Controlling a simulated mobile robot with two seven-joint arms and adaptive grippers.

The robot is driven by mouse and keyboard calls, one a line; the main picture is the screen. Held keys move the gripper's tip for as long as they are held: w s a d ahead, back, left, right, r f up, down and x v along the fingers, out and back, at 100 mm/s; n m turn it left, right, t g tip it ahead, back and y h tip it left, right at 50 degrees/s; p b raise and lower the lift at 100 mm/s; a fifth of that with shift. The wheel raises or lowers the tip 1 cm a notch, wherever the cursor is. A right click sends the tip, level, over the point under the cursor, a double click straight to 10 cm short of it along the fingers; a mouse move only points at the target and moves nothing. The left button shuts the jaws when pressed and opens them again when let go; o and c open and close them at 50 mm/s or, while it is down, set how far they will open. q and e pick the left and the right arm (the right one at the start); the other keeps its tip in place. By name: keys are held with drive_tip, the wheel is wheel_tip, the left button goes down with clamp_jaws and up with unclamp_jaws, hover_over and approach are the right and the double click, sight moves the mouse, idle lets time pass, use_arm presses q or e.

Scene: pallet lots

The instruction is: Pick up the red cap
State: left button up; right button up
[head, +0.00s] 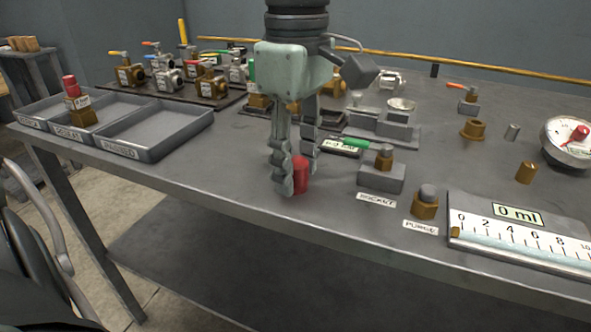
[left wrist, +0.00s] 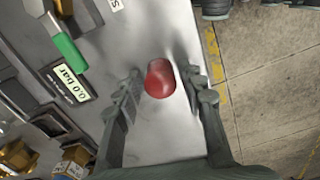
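The red cap (head: 301,176) stands upright on the grey workbench, near its front edge. My left gripper (head: 294,168) points straight down over it, with its fingers at the cap's height. In the left wrist view the red cap (left wrist: 160,78) lies between the two open fingers (left wrist: 163,92), with a visible gap on each side. In the head view one finger covers the cap's left part. My right gripper is in neither view.
A green-handled tool (head: 350,143) and a small display (head: 341,151) lie just behind the gripper. The socket block (head: 381,177) stands to the right. A three-part tray (head: 160,150) is at left, holding a valve with another red top (head: 69,84). Bench space left of the cap is clear.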

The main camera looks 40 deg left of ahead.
sight(294, 159)
use_arm(q)
drive_tip(key=c, duration=0.7)
drive_tip(key=shift+c, duration=0.2)
drive_tip(key=shift+r, duration=0.45)
wheel_tip(294, 159, up, 4)
drive_tip(key=shift+a+f, duration=0.15)
drive_tip(key=s+a+r, duration=0.3)
drive_tip(key=a+r, duration=0.3)
drive_tip(key=a, duration=0.4)
drive_tip(key=shift+s+a+r+p, duration=0.25)
drive_tip(key=shift+s+a+p, duration=0.05)
drive_tip(key=shift+s+a, duration=0.1)
